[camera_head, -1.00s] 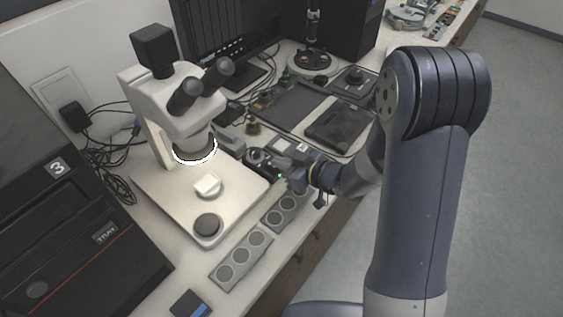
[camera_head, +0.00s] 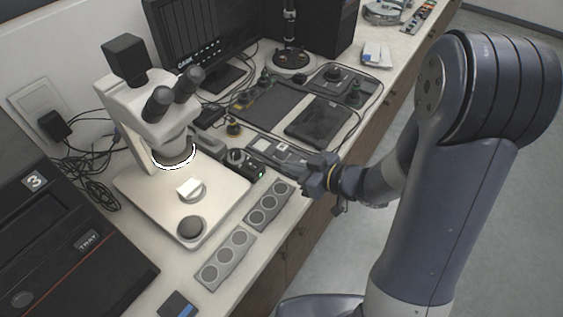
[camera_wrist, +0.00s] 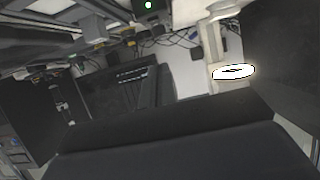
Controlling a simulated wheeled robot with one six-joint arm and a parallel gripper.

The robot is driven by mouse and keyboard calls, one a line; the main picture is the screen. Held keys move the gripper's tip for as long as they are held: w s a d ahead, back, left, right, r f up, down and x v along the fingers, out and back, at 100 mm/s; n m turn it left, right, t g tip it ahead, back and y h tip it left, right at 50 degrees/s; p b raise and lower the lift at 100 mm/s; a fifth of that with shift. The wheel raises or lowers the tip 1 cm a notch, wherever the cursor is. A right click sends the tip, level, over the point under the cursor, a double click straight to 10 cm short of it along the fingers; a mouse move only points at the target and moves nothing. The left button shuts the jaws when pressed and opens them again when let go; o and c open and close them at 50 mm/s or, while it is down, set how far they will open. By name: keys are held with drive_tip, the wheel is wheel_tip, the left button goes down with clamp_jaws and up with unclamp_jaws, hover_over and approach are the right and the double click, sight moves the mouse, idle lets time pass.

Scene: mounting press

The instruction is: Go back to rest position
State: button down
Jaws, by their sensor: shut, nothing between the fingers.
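My gripper (camera_head: 302,176) is over the front edge of the bench, to the right of the microscope, at the middle of the head view. Its fingers point left toward a small black control box with a green light (camera_head: 248,166). The gripper is shut and holds nothing. In the wrist view the dark gripper body (camera_wrist: 180,150) fills the lower part. My grey-blue arm reaches in from the right of the head view.
A white microscope (camera_head: 165,120) with a lit ring stands on the bench, a white block (camera_head: 189,187) on its base. Grey plates with round wells (camera_head: 226,257) lie along the front edge. A monitor (camera_head: 205,45) stands behind. Open floor lies to the right.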

drive_tip(key=shift+s+d, duration=0.15)
drive_tip(key=shift+d, duration=0.05)
idle(0.3)
